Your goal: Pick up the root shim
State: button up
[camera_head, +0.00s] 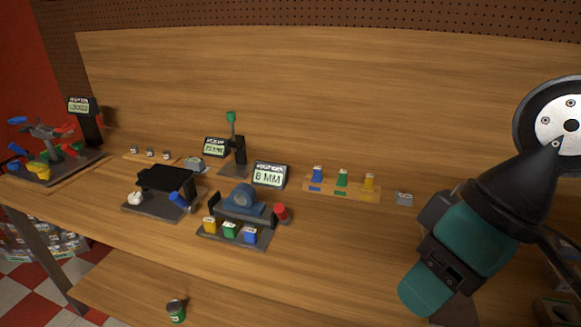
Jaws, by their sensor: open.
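I cannot tell for certain which piece is the root shim. Blue (317,175), green (342,178) and yellow (369,181) small pieces stand in a row on a wooden strip (330,192) at the back centre. A small grey block (404,198) lies right of the strip. My arm is at the right; its gripper fingers do not show.
Behind the fixture stands a display (270,176) reading 8 MM. Left of it are a black-topped stand (165,180) and a green-tipped post (231,118). A multicoloured rotor stand (48,150) is far left. A can (176,310) is on the lower shelf.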

aim_at(407, 199)
jog(key=u, duration=0.25)
jog(key=i, duration=1.2)
jog(key=z, duration=1.6)
